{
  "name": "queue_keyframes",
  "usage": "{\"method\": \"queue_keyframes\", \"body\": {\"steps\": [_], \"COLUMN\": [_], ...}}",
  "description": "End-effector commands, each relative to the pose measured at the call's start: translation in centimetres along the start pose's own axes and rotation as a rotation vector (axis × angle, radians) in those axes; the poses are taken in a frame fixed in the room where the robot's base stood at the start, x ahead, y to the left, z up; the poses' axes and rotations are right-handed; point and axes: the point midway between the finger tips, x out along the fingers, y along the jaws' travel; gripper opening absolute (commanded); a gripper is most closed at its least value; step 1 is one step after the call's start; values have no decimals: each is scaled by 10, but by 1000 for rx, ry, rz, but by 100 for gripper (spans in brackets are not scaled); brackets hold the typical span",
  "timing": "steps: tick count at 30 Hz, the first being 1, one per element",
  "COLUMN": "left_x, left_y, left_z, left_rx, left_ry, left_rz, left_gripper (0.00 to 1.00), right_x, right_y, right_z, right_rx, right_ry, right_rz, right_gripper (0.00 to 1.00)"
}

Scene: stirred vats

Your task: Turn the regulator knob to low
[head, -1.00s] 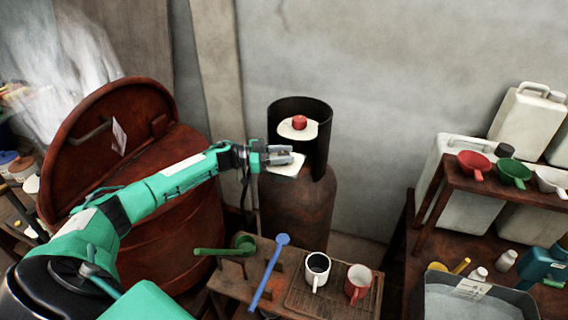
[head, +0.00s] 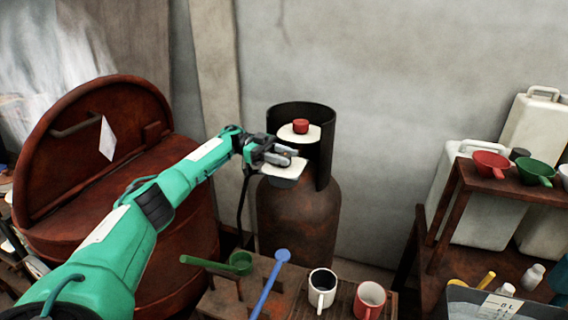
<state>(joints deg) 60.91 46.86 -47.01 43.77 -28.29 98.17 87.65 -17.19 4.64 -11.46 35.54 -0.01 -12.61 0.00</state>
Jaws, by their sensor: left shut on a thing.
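A rusty brown gas cylinder (head: 300,218) with a dark collar stands against the wall. A red knob (head: 300,126) sits on a white disc inside the collar. A pale-topped regulator box (head: 285,174) is at the collar's front left, with a dark hose hanging at its left. My left gripper (head: 284,155) reaches in from the left and is shut at the top of this box, on what looks like the regulator knob. The fingers mostly hide the knob, so its setting cannot be read. My right gripper is out of view.
A rusty vat with a raised lid (head: 85,150) stands at left. A low bench in front holds a green ladle (head: 240,262), a blue ladle (head: 282,255), a white mug (head: 322,286) and a red mug (head: 369,298). A shelf with scoops and jerrycans is at right.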

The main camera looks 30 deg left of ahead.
Motion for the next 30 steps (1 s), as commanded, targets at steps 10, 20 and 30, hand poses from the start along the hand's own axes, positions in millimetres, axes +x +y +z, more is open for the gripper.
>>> {"method": "queue_keyframes", "body": {"steps": [10, 20, 30], "left_x": [1, 1, 1], "left_y": [0, 0, 1], "left_z": [0, 0, -1], "left_rx": [0, 0, -1], "left_ry": [0, 0, 0], "left_rz": [17, 16, 15], "left_gripper": [13, 57, 57], "right_x": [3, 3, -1], "right_y": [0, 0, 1], "right_z": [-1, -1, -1], "right_rx": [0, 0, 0], "right_ry": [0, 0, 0], "right_rz": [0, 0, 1], "right_gripper": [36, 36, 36]}}
